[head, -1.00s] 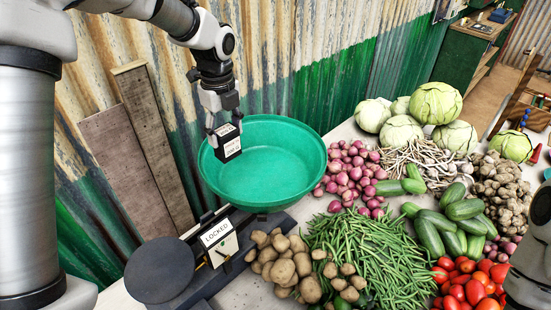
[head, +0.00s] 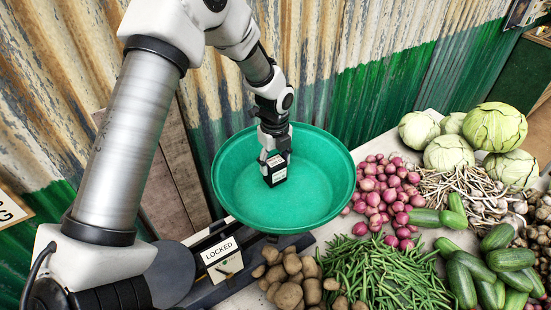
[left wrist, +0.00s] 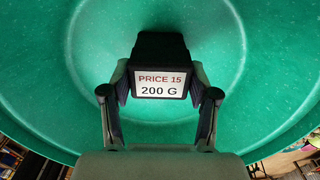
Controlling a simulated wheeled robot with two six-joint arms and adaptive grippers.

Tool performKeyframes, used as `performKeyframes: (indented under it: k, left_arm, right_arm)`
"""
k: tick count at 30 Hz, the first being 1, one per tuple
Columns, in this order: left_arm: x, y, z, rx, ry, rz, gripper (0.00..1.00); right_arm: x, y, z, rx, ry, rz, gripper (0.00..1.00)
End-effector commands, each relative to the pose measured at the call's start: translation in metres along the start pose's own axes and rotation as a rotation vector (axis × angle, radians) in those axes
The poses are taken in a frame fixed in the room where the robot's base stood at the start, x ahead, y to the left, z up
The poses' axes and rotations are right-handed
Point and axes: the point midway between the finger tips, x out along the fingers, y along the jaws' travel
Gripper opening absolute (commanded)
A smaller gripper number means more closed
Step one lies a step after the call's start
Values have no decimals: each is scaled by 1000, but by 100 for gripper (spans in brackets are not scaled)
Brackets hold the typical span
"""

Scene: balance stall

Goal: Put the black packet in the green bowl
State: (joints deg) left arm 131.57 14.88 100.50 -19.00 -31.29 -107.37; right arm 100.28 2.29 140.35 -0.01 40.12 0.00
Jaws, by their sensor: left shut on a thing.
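The black packet (head: 275,179) has a white label and is held by my left gripper (head: 274,160). In the left wrist view the packet (left wrist: 160,55) sits between the two fingers, and its label reads "PRICE 15 200 G". The green bowl (head: 325,162) is wide and round and stands on the balance. The packet is inside the outline of the bowl, over its inner floor; I cannot tell whether it touches the floor. In the left wrist view the bowl (left wrist: 50,90) fills the background. My right gripper is not in view.
The balance has a dark round plate (head: 168,275) and a "LOCKED" sign (head: 218,252). Potatoes (head: 290,275), green beans (head: 375,270) and red onions (head: 385,190) lie close to the bowl's right. A corrugated wall (head: 350,60) stands behind it.

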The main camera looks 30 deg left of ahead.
Motion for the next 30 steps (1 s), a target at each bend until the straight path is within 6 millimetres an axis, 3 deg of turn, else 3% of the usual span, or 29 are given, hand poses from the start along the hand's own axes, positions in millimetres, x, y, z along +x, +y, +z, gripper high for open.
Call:
performKeyframes:
  k: [8, 9, 11, 22, 26, 30]
  left_arm:
    - [5, 0, 0, 0, 1, 1, 10]
    - [5, 0, 0, 0, 1, 1, 67]
    - [4, 0, 0, 0, 1, 1, 85]
    - [-1, 0, 0, 0, 0, -1, 85]
    - [-26, 0, 0, 0, 0, -1, 85]
    - [-65, 0, 0, 0, 0, -1, 85]
  right_arm:
    - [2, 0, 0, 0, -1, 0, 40]
    - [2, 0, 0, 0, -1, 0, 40]
    - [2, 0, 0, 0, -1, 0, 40]
    - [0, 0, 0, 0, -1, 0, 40]
    - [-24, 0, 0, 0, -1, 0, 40]
    - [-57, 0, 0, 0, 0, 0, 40]
